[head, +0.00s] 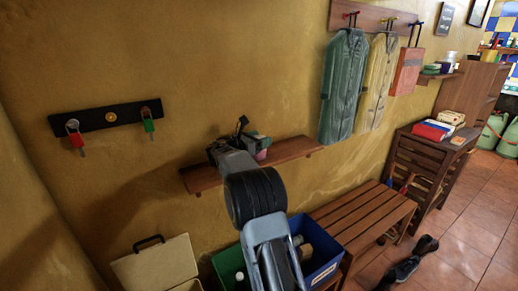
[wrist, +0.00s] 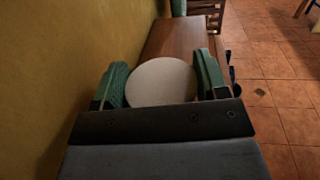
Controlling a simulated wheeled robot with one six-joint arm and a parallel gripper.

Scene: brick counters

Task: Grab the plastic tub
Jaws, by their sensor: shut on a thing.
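The plastic tub, with a round cream top (wrist: 162,82), sits between the two green-padded fingers of my gripper (wrist: 160,75) in the wrist view. The fingers are shut on it, one on each side. In the head view my gripper (head: 243,140) is at the wooden wall shelf (head: 290,151). A small pinkish part (head: 262,155), seemingly the tub's side, shows there beside the fingers. My arm hides most of the tub, and I cannot tell whether it touches the shelf.
A key rack (head: 110,116) hangs at left. Coats (head: 343,85) hang right of the shelf. Below are a blue bin (head: 322,262), a cream box (head: 155,267) and a slatted bench (head: 365,222). Shoes (head: 410,262) lie on the tiled floor. The shelf's right part is clear.

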